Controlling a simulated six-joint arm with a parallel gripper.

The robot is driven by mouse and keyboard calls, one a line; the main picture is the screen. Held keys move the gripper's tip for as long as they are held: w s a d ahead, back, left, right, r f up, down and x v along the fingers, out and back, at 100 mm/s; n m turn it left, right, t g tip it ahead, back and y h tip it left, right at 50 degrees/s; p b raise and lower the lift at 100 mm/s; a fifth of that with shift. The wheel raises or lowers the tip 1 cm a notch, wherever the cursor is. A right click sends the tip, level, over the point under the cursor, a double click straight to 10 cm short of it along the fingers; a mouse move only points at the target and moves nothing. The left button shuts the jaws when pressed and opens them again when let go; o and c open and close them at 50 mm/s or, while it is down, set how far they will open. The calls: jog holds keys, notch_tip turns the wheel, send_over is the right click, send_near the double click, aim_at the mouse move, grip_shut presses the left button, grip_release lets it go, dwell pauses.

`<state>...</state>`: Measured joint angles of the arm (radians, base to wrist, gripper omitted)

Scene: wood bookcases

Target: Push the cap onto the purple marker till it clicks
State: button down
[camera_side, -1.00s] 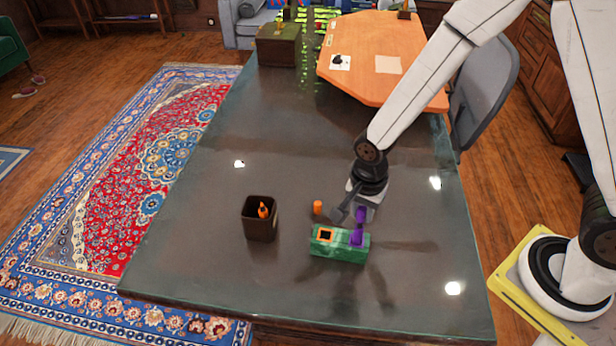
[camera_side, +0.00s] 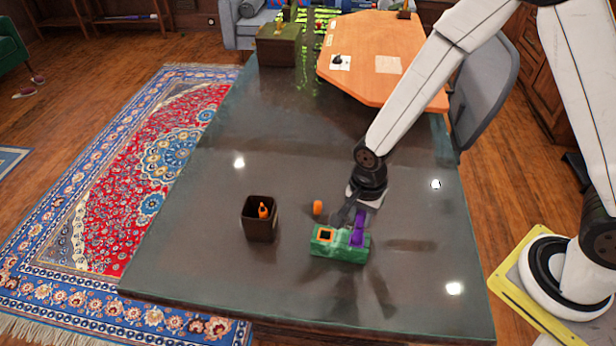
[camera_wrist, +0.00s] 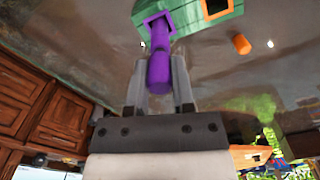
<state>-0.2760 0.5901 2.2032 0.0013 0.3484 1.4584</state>
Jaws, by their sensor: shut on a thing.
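The purple marker (camera_side: 357,237) stands in the purple-rimmed slot of a green block (camera_side: 335,250) on the dark table. It also shows in the wrist view (camera_wrist: 160,34), rising from the block. My gripper (camera_side: 357,212) is just above the block, fingers pointing down. In the wrist view its two fingers (camera_wrist: 161,80) are shut on a short purple piece, which looks like the cap (camera_wrist: 158,70). The cap is in line with the marker and appears to meet it. I cannot tell how far it is seated.
The block's orange-rimmed slot (camera_side: 326,235) looks empty. A small orange piece (camera_side: 317,207) stands on the table behind the block. A dark square cup (camera_side: 259,227) with an orange marker (camera_side: 263,211) inside stands to the left. The table's front and right are clear.

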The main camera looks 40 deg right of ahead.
jog(key=shift+f, duration=0.55)
dwell(0.4)
grip_release()
dwell(0.3)
jog(key=shift+r, duration=0.15)
jog(key=shift+r, duration=3.35)
